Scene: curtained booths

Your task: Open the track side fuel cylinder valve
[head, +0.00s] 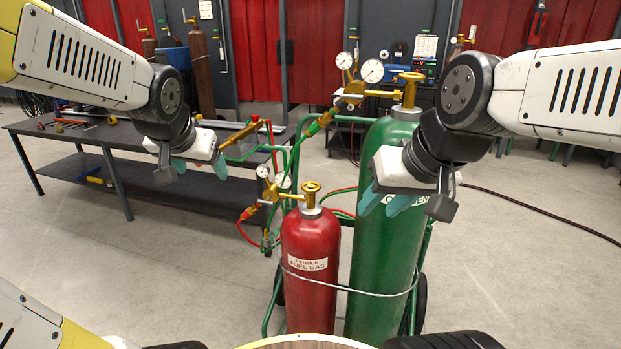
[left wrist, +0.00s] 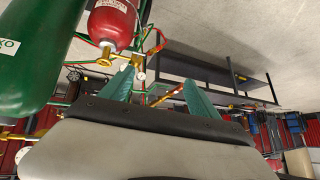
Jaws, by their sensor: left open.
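A red fuel gas cylinder (head: 309,250) stands upright on a cart at the centre of the head view. Its brass valve (head: 311,190) is on top, with a regulator (head: 266,200) on its left. In the left wrist view the red cylinder (left wrist: 110,25) is at the top, with its brass valve (left wrist: 104,60) just left of my fingertips. My left gripper (head: 198,167) is open and empty, up and to the left of the valve and apart from it. My right gripper (head: 382,202) appears open and empty, in front of the green cylinder's upper part.
A taller green oxygen cylinder (head: 378,270) stands right beside the red one, with its own valve (head: 411,80) and gauges (head: 372,71). A dark workbench (head: 70,133) stands behind left. Floor at left is clear.

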